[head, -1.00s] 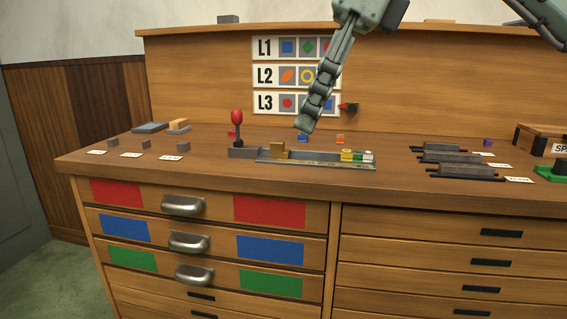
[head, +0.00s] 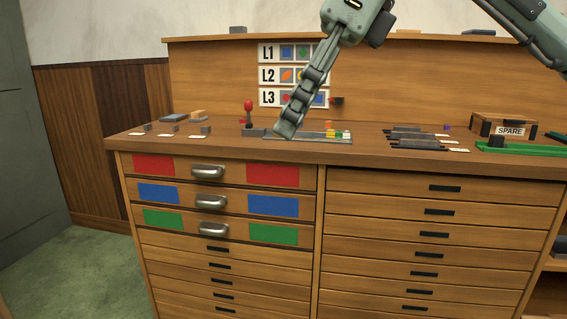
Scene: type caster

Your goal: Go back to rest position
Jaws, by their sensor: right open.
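My right gripper (head: 286,133) comes down from the top of the head view, with its arm reaching in from the upper right. Its fingers overlap in this view, and nothing shows held at the tips. The tips appear in front of the long metal tray (head: 300,138) on the wooden bench (head: 365,146); the gap to it cannot be judged. My left gripper is not in view.
A red-knobbed lever (head: 248,108) stands at the tray's left. Small grey blocks with labels (head: 170,135) lie at left. Dark bars (head: 410,140), a SPARE box (head: 503,127) and a green tray (head: 520,150) are at right. Drawers (head: 215,200) below are closed.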

